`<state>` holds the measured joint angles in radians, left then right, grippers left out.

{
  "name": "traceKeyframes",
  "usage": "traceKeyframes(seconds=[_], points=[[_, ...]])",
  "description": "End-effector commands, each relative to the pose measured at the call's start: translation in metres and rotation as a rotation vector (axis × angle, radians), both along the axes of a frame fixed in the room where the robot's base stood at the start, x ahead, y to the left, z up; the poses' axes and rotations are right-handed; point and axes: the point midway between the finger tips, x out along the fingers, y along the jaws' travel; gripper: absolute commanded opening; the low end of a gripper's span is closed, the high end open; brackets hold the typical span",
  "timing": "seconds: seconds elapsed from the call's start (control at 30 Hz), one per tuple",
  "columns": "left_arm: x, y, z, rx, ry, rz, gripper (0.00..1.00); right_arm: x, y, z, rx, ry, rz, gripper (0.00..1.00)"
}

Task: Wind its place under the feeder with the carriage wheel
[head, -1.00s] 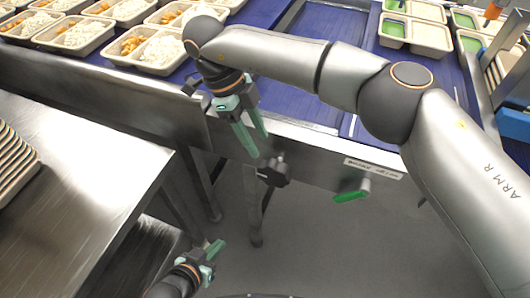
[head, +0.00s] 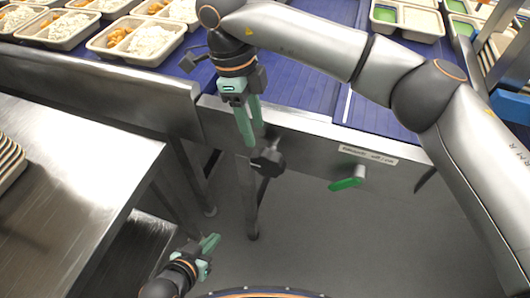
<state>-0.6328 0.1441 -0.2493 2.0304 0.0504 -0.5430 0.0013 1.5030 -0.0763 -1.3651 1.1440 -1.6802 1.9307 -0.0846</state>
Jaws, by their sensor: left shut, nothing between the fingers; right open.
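A dark lobed hand wheel (head: 268,162), which looks like the carriage wheel, sits on the front of the conveyor frame below its edge. My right gripper (head: 250,131) hangs fingers down just above and left of the wheel. Its teal fingers are open and empty; one partly overlaps the other in the picture. I cannot tell whether they touch the wheel. My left gripper (head: 211,246) is low at the bottom, shut and empty, away from the wheel. Several filled trays (head: 108,45) with rice and orange pieces stand on the blue belt (head: 285,84). No feeder can be made out.
A green-handled lever (head: 347,183) is right of the wheel, under a white label (head: 368,155). A steel table (head: 75,170) with stacked trays (head: 10,160) is at left. Part-filled trays (head: 415,19) stand at upper right. Conveyor legs reach the grey floor.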

Motion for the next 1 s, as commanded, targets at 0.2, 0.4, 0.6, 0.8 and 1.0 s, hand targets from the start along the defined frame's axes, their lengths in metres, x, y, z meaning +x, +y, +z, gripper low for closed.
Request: traceKeyframes(seconds=[0.2, 0.4, 0.6, 0.8, 1.0], points=[[-0.002, 0.002, -0.007, 0.001, 0.0, 0.002, 0.0, -0.001, -0.024, 0.011, 0.135, -0.08, -0.028, 0.5], [-0.004, 0.002, -0.01, 0.003, 0.005, 0.002, 0.0, 0.0, -0.031, 0.012, 0.169, -0.111, -0.041, 0.5], [-0.004, 0.003, -0.012, 0.004, 0.003, 0.003, 0.0, -0.001, -0.031, -0.016, 0.168, -0.107, -0.042, 0.5], [-0.004, 0.004, -0.015, 0.005, 0.002, 0.004, 0.0, -0.001, -0.03, -0.059, 0.167, -0.107, -0.04, 0.5], [-0.004, 0.004, -0.016, 0.006, 0.0, 0.004, 0.0, -0.001, -0.03, -0.091, 0.168, -0.108, -0.04, 0.5]])
